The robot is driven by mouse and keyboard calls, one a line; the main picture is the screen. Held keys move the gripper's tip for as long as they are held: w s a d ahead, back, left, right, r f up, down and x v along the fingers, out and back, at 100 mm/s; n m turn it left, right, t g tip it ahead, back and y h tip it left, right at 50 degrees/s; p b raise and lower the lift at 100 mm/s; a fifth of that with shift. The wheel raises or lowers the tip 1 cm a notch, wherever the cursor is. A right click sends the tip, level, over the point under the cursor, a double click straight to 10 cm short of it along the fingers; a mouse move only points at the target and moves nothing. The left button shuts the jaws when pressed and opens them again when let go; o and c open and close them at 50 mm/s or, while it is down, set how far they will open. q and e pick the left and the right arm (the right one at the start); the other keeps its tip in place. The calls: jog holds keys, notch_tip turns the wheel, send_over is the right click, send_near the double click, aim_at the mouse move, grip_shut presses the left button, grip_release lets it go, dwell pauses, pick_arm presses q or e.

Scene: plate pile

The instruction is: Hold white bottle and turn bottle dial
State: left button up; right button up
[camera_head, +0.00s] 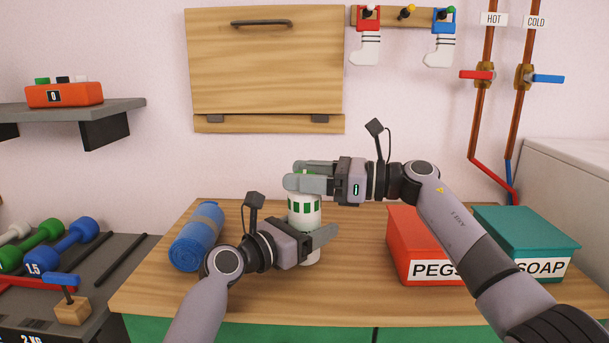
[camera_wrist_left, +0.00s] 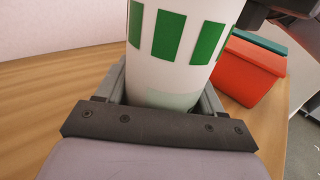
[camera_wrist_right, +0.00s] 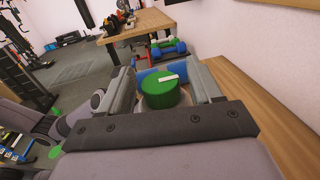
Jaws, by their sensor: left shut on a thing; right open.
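The white bottle (camera_head: 304,218) with green rectangles stands upright on the wooden table. It also fills the top of the left wrist view (camera_wrist_left: 180,75). My left gripper (camera_head: 318,246) is shut around its lower body. The green dial (camera_wrist_right: 165,92), with a white bar mark on top, caps the bottle and sits between the fingers of my right gripper (camera_wrist_right: 164,82) in the right wrist view. That gripper is open, with gaps beside the dial. In the head view my right gripper (camera_head: 296,176) is at the bottle's top and mostly hides the dial.
A rolled blue towel (camera_head: 197,237) lies left of the bottle on the table (camera_head: 350,280). A red PEGS box (camera_head: 412,240) and a teal SOAP box (camera_head: 525,230) stand to the right. The table front is mostly clear.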

jog(key=c, duration=0.9)
jog(key=shift+c, duration=0.3)
jog(key=shift+w+d+m+t, duration=0.15)
jog(key=shift+m+t, duration=0.25)
jog(key=shift+t, duration=0.3)
jog(key=shift+m+t+h, duration=0.3)
jog(key=shift+h, duration=0.1)
jog(key=shift+f+m+t+h, duration=0.1)
jog(key=shift+m+t+h, duration=0.8)
jog(key=shift+t, duration=0.55)
jog(key=shift+f+m+t+h, duration=0.1)
jog(key=shift+m+t+h, duration=0.5)
jog(key=shift+m+t, duration=0.7)
jog(key=shift+s+a+m+t+h, duration=0.2)
jog(key=shift+a+m+t+h, duration=0.1)
jog(key=shift+m+t+h, duration=0.6)
jog(key=shift+a+t, duration=0.1)
jog(key=shift+t, duration=0.45)
jog(key=shift+m+t+h, duration=0.5)
jog(key=shift+m+h, duration=0.2)
jog(key=shift+h, duration=0.3)
